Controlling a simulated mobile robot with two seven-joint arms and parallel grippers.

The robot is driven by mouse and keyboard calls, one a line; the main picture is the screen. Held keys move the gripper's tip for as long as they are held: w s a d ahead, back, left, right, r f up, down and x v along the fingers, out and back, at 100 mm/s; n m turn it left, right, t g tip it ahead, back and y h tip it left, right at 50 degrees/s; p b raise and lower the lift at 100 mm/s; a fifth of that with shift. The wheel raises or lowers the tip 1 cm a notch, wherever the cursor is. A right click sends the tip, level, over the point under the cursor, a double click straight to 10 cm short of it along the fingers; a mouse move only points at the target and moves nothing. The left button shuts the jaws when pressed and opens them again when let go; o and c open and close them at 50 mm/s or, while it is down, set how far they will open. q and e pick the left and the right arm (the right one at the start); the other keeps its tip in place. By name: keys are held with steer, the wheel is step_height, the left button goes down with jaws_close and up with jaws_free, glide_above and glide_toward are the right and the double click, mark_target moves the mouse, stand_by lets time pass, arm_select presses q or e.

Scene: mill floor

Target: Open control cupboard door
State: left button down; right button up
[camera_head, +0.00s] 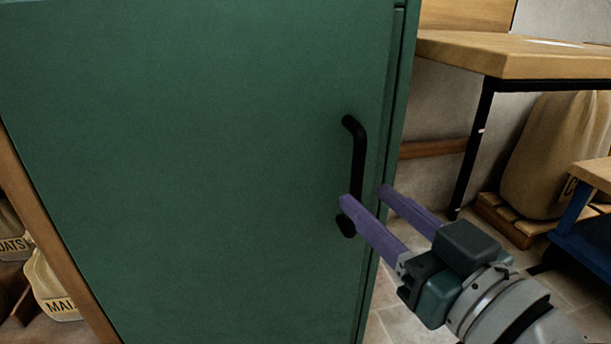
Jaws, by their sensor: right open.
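The green control cupboard door (200,150) fills the left and middle of the head view and looks shut. Its black bar handle (355,150) stands upright near the door's right edge. My right gripper (362,198) comes in from the lower right with its two purple fingers open. One finger shows left of the handle's lower part and the other right of it, so the bar appears between them. I cannot tell whether the fingers touch the bar. My left gripper is out of view.
A wooden workbench (530,62) with black legs stands to the right. A filled sack (552,150) rests on a pallet beneath it, near a blue-framed wooden-topped stand (590,230). More sacks (50,285) lie at the lower left. Tiled floor shows right of the cupboard.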

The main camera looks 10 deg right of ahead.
mark_target(359, 191)
steer(key=b+x, duration=0.1)
steer(key=x, duration=0.3)
steer(key=shift+w, duration=0.1)
jaws_close()
stand_by(1.4)
